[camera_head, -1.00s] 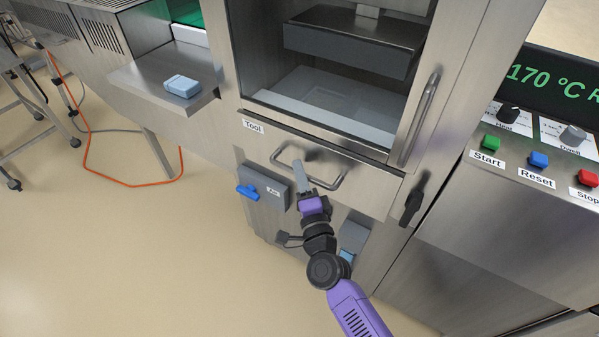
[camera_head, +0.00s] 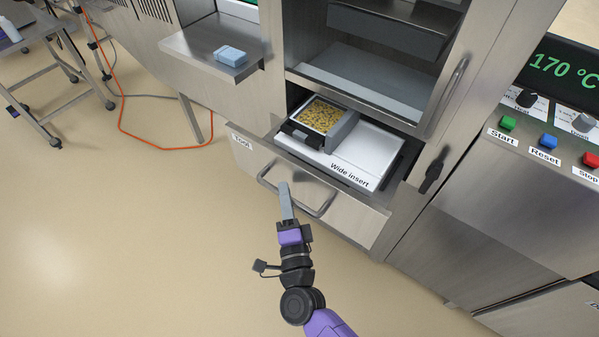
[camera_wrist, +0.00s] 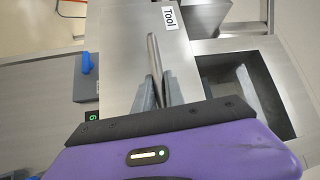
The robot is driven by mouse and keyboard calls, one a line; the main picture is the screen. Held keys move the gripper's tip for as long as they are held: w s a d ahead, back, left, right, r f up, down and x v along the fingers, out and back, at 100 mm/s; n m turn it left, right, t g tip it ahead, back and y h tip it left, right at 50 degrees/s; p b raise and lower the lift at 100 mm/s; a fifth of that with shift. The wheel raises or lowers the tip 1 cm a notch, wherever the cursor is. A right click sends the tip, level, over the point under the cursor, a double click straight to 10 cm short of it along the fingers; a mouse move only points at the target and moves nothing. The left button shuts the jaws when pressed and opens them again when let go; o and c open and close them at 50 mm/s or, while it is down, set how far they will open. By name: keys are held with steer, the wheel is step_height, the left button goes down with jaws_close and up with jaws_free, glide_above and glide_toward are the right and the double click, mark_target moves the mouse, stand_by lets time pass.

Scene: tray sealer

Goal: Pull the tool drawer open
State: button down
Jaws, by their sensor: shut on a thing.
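The tool drawer (camera_head: 340,211) stands pulled out from the machine, with its "Tool" label (camera_head: 242,142) on the left of its front. Inside lie a white plate marked "Wide insert" (camera_head: 365,148) and a tray of yellow pieces (camera_head: 320,116) at its left. My gripper (camera_head: 285,190) is at the drawer's bar handle (camera_head: 318,213), near its left part. In the wrist view the two grey fingers (camera_wrist: 158,92) are shut on the handle bar (camera_wrist: 153,57). The exact contact is partly hidden by the fingers.
A black latch (camera_head: 433,172) is on the right. A side shelf holds a light blue block (camera_head: 230,55). The control panel with Start, Reset and Stop buttons (camera_head: 548,141) is at right.

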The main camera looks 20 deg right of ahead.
steer(key=shift+s+a+p, duration=0.15)
steer(key=shift+s+a, duration=0.6)
steer(key=shift+a, duration=0.25)
steer(key=shift+s+a+p, duration=0.15)
steer(key=shift+s+a, duration=0.6)
steer(key=shift+a, duration=0.2)
steer(key=shift+f, duration=0.1)
steer(key=c, duration=1.4)
jaws_free()
steer(key=s+a, duration=0.1)
steer(key=s, duration=0.6)
steer(key=shift+s+f+b, duration=0.3)
steer(key=shift+f+b, duration=0.1)
steer(key=shift+f, duration=0.05)
